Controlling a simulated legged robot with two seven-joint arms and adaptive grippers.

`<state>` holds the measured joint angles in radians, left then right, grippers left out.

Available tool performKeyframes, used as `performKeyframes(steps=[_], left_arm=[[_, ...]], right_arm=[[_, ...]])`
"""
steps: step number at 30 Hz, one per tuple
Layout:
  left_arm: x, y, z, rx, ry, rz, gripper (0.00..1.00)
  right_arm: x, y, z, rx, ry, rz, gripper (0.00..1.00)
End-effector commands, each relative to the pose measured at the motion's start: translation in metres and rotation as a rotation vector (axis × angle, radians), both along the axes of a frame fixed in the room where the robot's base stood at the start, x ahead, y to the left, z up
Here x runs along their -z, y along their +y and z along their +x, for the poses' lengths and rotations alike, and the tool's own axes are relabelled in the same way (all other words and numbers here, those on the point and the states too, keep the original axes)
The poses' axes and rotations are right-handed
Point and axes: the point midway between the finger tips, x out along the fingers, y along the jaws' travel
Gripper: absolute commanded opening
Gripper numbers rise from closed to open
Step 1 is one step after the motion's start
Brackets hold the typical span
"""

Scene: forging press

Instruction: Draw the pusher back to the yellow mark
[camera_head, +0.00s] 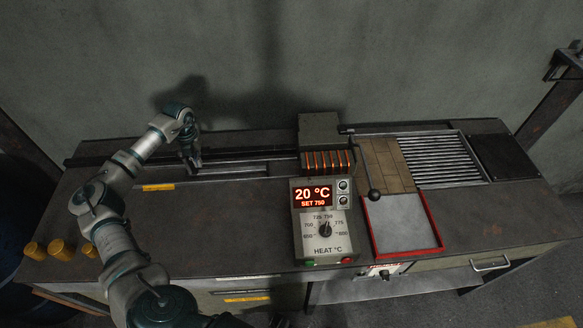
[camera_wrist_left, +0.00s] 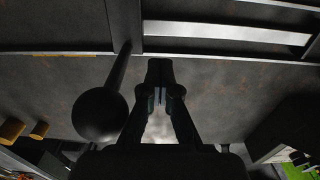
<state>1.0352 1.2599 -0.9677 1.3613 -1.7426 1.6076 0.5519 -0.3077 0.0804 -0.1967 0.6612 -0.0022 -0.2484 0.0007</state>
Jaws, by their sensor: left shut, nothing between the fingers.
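My left gripper (camera_head: 194,166) is over the left part of the bench, at the near side of the long dark rail. In the left wrist view its fingers (camera_wrist_left: 159,97) are shut and empty. A black ball knob (camera_wrist_left: 100,115) on a thin rod is just left of the fingers, apart from them in the picture. I take it for the pusher's handle; in the head view I cannot make it out by my gripper. The yellow mark (camera_head: 158,187) is a short strip left of my gripper. It also shows in the left wrist view (camera_wrist_left: 76,54). My right gripper is out of view.
The heater box (camera_head: 322,220) reads 20 °C, set 750. Right of it are a black-knobbed lever (camera_head: 374,194), a red-rimmed tray (camera_head: 437,226) and a roller grid (camera_head: 440,158). Several yellow cylinders (camera_head: 60,249) stand at the left end.

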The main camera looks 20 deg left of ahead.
Motion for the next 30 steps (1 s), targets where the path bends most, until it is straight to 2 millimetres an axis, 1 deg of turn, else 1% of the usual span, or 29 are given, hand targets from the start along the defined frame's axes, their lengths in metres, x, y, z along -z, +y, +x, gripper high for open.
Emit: performKeyframes(steps=[1,17,30], left_arm=[[0.001,0.007,-0.003,-0.005,0.002,0.002,0.00],[-0.001,0.054,-0.031,-0.004,0.002,0.004,0.00],[0.000,0.100,-0.055,-0.005,0.002,0.002,0.00]], right_arm=[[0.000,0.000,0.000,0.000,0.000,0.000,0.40],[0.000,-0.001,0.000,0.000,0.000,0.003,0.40],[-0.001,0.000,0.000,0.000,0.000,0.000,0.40]])
